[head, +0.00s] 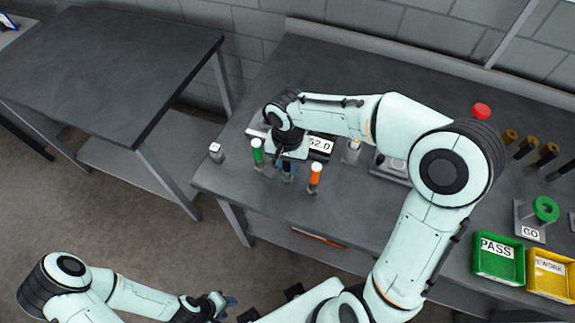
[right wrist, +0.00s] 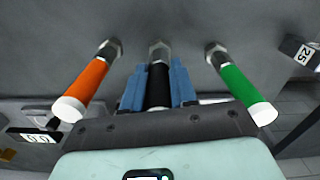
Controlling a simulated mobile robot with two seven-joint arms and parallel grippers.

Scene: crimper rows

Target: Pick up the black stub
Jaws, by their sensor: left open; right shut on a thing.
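The black stub (right wrist: 158,84) stands upright between the blue fingers of my right gripper (right wrist: 157,88), with its metal end at the bench. In the head view my right gripper (head: 287,172) reaches down near the bench's front left and mostly hides the stub. It is shut on the stub. An orange stub (right wrist: 86,88) and a green stub (right wrist: 245,92), both white-capped, stand on either side, apart from the fingers. They also show in the head view, green (head: 257,153) to the left and orange (head: 315,178) to the right. My left gripper (head: 228,302) is open and empty, low in front of the bench.
A display reading 52.0 (head: 320,146) stands just behind the stubs. A small grey block (head: 216,152) is at the bench's left corner. A green PASS bin (head: 499,262), a yellow REWORK bin (head: 552,277) and a GO gauge (head: 530,226) are at right.

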